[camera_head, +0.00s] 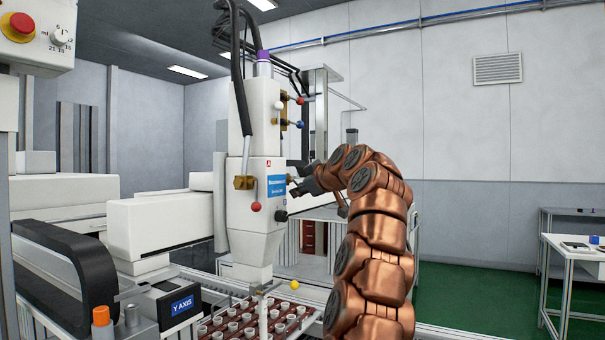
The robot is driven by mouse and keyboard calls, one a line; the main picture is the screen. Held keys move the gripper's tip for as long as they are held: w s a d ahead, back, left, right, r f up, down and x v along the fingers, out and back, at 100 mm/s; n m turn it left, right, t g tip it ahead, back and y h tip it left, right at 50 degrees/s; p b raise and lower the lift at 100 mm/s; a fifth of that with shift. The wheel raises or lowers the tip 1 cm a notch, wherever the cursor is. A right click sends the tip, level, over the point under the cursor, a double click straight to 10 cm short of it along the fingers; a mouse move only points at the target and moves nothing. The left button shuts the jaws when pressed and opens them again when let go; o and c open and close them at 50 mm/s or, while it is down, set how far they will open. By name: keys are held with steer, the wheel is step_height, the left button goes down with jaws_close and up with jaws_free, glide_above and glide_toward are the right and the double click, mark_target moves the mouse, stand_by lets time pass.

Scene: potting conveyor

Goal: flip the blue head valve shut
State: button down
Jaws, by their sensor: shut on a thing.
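The white dispensing head (262,185) stands upright at the centre, with a blue label on its lower block. My gripper (296,185) is well below the blue knob, at the right side of the lower block next to the label. It is shut on a small part there, mostly hidden by the dark fingers. The blue knob is clear of the gripper.
A black knob (281,215) and another red knob (256,206) are on the lower block. Below the head, a tray (232,323) holds several small white cups, with a yellow ball knob (290,285) nearby. A white table (571,250) stands far right, beyond open green floor.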

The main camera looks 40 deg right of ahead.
steer(key=m+p, duration=0.1)
steer(key=p, duration=0.1)
steer(key=a+m+g+y+p, duration=0.1)
steer(key=p, duration=0.2)
steer(key=shift+s+f+y, duration=0.15)
steer(key=shift+y, duration=0.15)
steer(key=shift+s+a+f+m+g+y+p, duration=0.15)
steer(key=shift+a+f+m+g+y+p, duration=0.5)
steer(key=shift+p, duration=1.2)
steer(key=shift+s+a+r+m+g+y+p, duration=0.15)
steer(key=shift+a+m+y+p, duration=0.25)
steer(key=shift+m+y+p, duration=1.05)
steer(key=shift+s+a+f+m+g+y+p, duration=0.25)
steer(key=shift+a+f+m+g+p, duration=0.2)
steer(key=shift+p, duration=1.8)
steer(key=c, duration=1)
jaws_free()
steer(key=shift+w+f, duration=0.1)
steer(key=shift+f+b, duration=0.1)
steer(key=shift+b, duration=0.25)
